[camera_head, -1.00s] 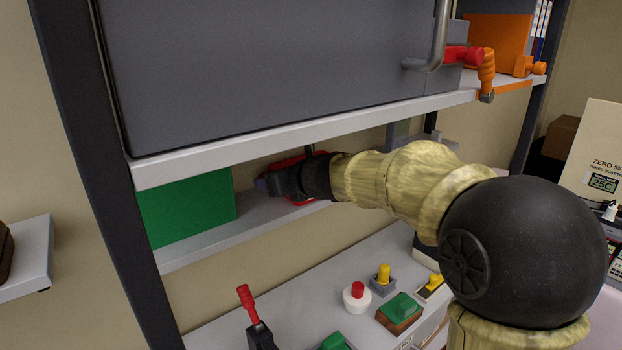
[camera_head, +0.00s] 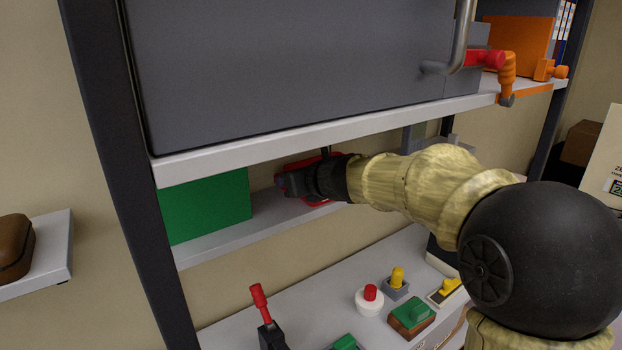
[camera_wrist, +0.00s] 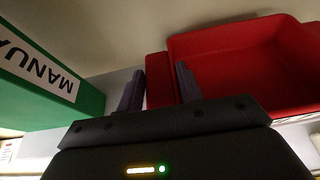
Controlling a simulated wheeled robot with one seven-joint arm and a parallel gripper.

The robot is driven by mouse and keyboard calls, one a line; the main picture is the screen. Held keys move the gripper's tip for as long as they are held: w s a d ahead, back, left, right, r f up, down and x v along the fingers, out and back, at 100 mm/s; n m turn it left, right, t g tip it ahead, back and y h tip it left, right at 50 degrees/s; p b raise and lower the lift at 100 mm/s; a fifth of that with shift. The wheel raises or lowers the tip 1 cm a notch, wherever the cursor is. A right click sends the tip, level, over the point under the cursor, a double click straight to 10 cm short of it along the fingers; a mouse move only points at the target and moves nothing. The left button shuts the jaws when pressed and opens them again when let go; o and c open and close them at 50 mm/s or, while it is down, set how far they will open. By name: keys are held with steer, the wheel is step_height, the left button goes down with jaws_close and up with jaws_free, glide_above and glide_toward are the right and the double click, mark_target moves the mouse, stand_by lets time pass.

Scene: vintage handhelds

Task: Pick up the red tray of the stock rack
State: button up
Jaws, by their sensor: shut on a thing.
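The red tray (camera_head: 318,161) is on the middle shelf of the rack, mostly hidden behind my gripper in the head view. In the wrist view the red tray (camera_wrist: 235,60) fills the upper right, with its hollow inside showing. My gripper (camera_head: 281,182) reaches in between the shelves from the right. In the wrist view my gripper (camera_wrist: 159,70) has one finger on each side of the tray's left edge and is shut on it. I cannot tell whether the tray touches the shelf.
A green box (camera_head: 206,205), lettered "MANUA..." in the wrist view (camera_wrist: 45,80), stands just left of the tray. A grey cabinet (camera_head: 290,70) sits on the shelf above, close over my arm. Below, a lower shelf (camera_head: 330,290) holds several switches and buttons.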

steer(key=shift+r+p, duration=0.35)
steer(key=shift+r, duration=0.15)
steer(key=shift+r+p, duration=0.4)
steer(key=shift+r, duration=0.15)
steer(key=s+d+b, duration=0.2)
steer(key=s+d, duration=0.7)
steer(key=s, duration=0.6)
steer(key=shift+d+f+b, duration=0.3)
steer(key=shift+d+b, duration=0.1)
